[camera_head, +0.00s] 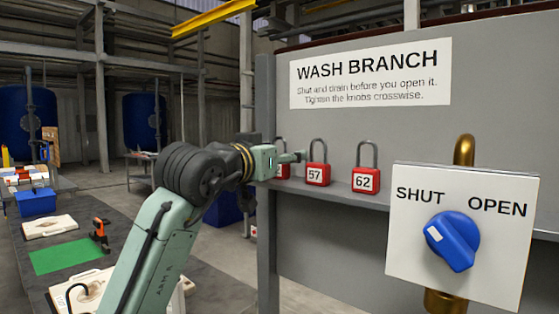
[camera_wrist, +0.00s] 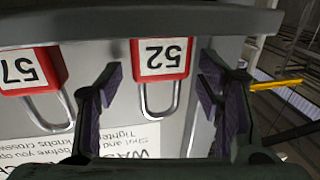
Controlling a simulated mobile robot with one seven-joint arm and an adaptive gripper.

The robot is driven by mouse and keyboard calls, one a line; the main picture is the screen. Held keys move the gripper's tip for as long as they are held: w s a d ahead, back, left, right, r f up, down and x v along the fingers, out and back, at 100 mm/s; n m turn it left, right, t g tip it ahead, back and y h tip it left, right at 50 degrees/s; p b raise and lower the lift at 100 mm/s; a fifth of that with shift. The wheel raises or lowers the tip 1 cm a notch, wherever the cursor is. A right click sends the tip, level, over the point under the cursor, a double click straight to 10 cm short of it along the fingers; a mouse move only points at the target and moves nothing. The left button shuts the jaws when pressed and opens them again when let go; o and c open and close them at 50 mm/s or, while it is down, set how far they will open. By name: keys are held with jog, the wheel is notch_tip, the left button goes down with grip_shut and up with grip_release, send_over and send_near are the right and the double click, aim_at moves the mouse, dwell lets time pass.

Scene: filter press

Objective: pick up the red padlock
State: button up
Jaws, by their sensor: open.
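Three red padlocks with white number labels stand upright in a row on the grey ledge (camera_head: 335,196). Padlock 52 (camera_head: 281,171) is at the left in the head view, partly hidden by my gripper (camera_head: 291,157). Padlock 57 (camera_head: 317,175) is in the middle and padlock 62 (camera_head: 365,180) at the right. The wrist view is upside down. There padlock 52 (camera_wrist: 162,60) lies between the two open fingers of my gripper (camera_wrist: 158,82), with visible gaps on both sides. Padlock 57 (camera_wrist: 30,70) is outside the left finger.
A grey panel with a WASH BRANCH sign (camera_head: 370,73) stands behind the ledge. A white valve plate with a blue knob (camera_head: 452,241) is at the front right. Padlock 57 stands close to one finger. A bench with a green mat (camera_head: 66,255) is at the left.

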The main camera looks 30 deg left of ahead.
jog(key=c, duration=1.3)
